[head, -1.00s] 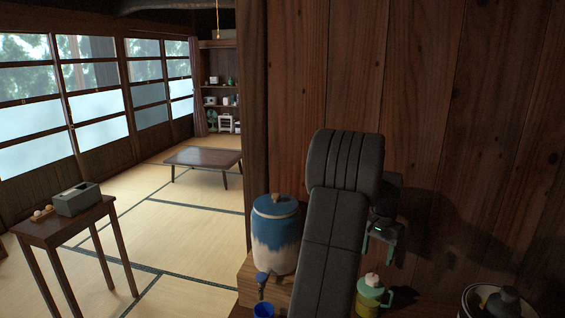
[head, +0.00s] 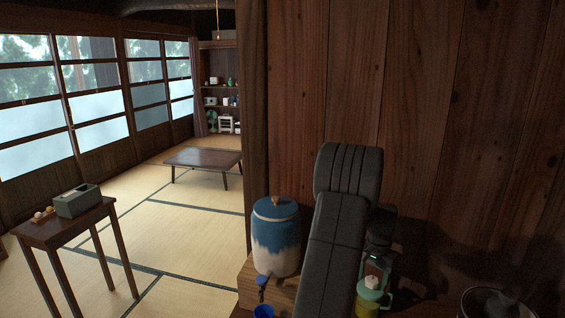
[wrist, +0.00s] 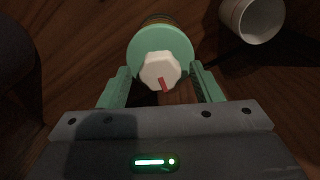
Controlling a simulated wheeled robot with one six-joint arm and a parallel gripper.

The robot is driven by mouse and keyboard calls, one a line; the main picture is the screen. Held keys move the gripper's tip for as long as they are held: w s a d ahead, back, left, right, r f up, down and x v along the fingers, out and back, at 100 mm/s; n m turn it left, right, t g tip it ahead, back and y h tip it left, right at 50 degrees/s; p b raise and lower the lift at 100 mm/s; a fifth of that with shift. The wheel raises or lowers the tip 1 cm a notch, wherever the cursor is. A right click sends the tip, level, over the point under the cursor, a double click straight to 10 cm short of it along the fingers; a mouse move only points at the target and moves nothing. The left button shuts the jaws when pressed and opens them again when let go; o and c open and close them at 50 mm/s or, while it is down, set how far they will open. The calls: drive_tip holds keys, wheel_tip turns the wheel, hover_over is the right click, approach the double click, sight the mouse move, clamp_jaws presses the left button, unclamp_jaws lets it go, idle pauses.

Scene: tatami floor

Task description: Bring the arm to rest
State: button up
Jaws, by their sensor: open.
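The jug has a yellow-green body, a green lid and a white knob. In the wrist view the jug's green lid (wrist: 179,42) and white knob with a red mark lie between and just beyond the fingers of my gripper (wrist: 160,70). I cannot tell whether the fingers touch the lid. My dark arm hides part of the surface behind it.
A blue and white lidded dispenser (head: 276,240) with a tap stands left of my arm, with a blue cup (head: 263,311) below. A white cup (wrist: 262,22) lies at the right in the wrist view. The plank wall (head: 420,110) is close behind. Open tatami (head: 190,235) lies left.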

drive_tip(key=n, duration=0.2)
drive_tip(key=n+p, duration=0.1)
drive_tip(key=n, duration=0.1)
drive_tip(key=shift+r, duration=0.25)
drive_tip(key=n+p, duration=0.2)
drive_tip(key=n, duration=0.2)
drive_tip(key=shift+n, duration=0.3)
wheel_tip(320, 180, up, 14)
drive_tip(key=b, duration=0.2)
drive_tip(key=shift+f, duration=0.15)
drive_tip(key=shift+a, duration=0.15)
